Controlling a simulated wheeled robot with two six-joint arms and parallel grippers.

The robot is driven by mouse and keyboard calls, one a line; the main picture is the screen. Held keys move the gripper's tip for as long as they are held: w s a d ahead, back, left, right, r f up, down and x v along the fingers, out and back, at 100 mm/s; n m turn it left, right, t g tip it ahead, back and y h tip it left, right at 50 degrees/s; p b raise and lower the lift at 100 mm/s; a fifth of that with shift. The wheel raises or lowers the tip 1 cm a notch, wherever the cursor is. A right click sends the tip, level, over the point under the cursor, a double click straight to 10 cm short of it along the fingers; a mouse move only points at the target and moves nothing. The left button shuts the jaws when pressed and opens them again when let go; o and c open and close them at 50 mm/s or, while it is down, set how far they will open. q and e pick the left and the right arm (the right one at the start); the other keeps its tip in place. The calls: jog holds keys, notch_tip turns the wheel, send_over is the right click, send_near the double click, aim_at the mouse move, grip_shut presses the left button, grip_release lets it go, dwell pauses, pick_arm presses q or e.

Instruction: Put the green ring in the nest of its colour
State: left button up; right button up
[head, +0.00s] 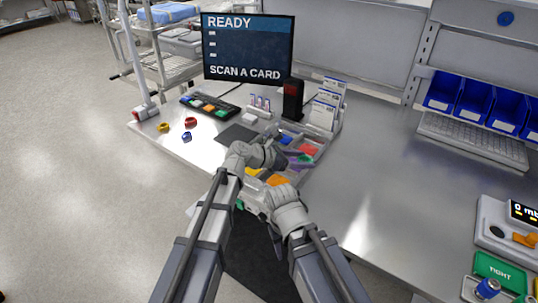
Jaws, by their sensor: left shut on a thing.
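My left gripper (279,158) is over the middle of a sorting tray (325,146) with coloured nests. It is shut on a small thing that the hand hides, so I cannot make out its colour. A green patch (305,158), seemingly the green nest, shows just right of its fingertips, with a red nest (308,149) behind it. I cannot make out the green ring anywhere in the open. My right gripper (285,198) is at the tray's near side, in front of an orange nest (278,180); its fingers are hidden.
A yellow ring (163,127), a red ring (190,121) and a blue ring (186,137) lie on the table at left. A dark button panel (209,106), a card reader (292,98) and a card rack (325,108) stand behind.

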pick_arm(q)
jog(key=w+a+n+t+y, duration=0.2)
jog(key=w+a+n+t, duration=0.1)
jog(key=w+a, duration=0.4)
jog(key=w+a+n+t+y, duration=0.25)
jog(key=w+a, duration=0.25)
jog(key=w, duration=0.4)
jog(key=shift+n, duration=0.45)
jog(key=f+b, duration=0.9)
jog(key=shift+d+f+b, duration=0.15)
jog(key=shift+d+b, duration=0.15)
jog(key=shift+f, duration=0.2)
jog(key=o, duration=1)
jog(key=shift+o, duration=0.2)
jog(key=shift+r, duration=0.15)
